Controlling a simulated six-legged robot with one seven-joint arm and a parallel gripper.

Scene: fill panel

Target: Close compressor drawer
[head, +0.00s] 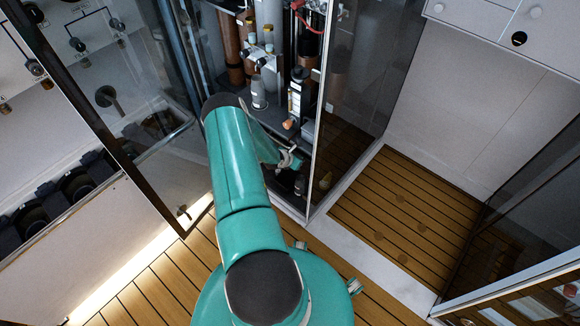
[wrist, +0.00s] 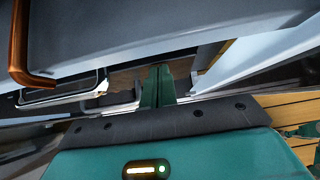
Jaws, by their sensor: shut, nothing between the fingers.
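The likely compressor drawer is the dark-framed unit holding copper cylinders, bottles and hoses (head: 262,75), at the top middle of the head view. I cannot tell how far it stands out. My teal arm reaches up to its lower front and hides part of it. My gripper (wrist: 158,82) is in the middle of the wrist view, with its fingers together and nothing between them. A smooth grey surface (wrist: 150,30) fills the top of that view, with a copper-coloured bent bar (wrist: 17,50) at its left. I cannot tell whether the fingers touch anything.
A dark-framed glass panel (head: 130,120) stands left of my arm, and another glass panel (head: 350,85) stands right of the unit. A wooden slatted floor (head: 405,210) lies at the right. White cabinet fronts (head: 480,110) and another glass panel (head: 530,200) bound that side.

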